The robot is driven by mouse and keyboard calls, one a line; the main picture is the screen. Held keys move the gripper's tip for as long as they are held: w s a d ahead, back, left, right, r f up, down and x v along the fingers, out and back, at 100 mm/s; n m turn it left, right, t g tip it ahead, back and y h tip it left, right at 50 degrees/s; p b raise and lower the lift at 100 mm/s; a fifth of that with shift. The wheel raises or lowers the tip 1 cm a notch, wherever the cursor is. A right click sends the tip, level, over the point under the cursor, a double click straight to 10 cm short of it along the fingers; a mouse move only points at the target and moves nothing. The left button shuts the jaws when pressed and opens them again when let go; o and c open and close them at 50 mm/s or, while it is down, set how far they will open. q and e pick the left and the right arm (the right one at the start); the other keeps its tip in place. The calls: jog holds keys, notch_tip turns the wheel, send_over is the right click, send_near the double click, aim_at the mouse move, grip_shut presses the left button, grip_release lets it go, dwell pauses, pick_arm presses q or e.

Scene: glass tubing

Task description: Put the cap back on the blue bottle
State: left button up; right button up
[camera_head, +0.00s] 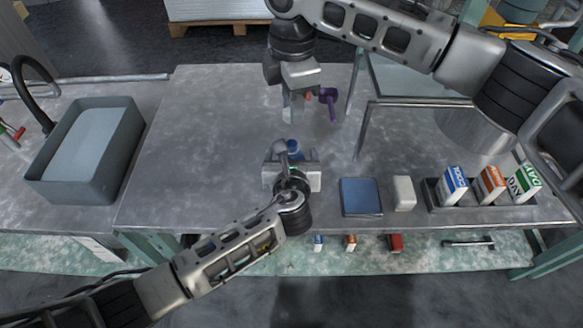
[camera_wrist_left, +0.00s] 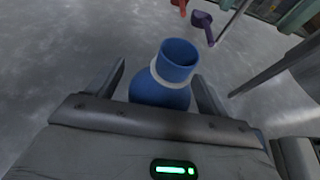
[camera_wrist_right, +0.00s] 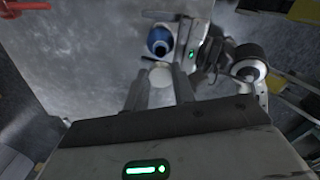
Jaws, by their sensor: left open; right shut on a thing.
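The blue bottle (camera_head: 293,147) stands on the metal table with its top open; a pale ring circles its neck. It shows large in the left wrist view (camera_wrist_left: 175,62) and from above in the right wrist view (camera_wrist_right: 159,40). My left gripper (camera_head: 291,160) is open, with a finger on either side of the bottle's body. My right gripper (camera_head: 292,116) is above the table, beyond the bottle in the head view. It is shut on the pale round cap (camera_wrist_right: 161,75), apart from the bottle. The cap is not clear in the head view.
A purple object (camera_head: 330,98) and a small red one (camera_head: 308,97) are close to my right gripper. A blue pad (camera_head: 360,197), a white block (camera_head: 404,193) and a tray of small cartons (camera_head: 434,195) are at right. A grey tub (camera_head: 57,178) is left. The table's middle-left is clear.

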pick_arm(q)
jog(key=shift+w, duration=0.1)
jog(key=c, duration=1.5)
pick_arm(e)
send_over(293, 143)
jog(key=shift+f, duration=2.5)
jog(key=shift+f, duration=0.9)
jog(key=shift+f, duration=0.5)
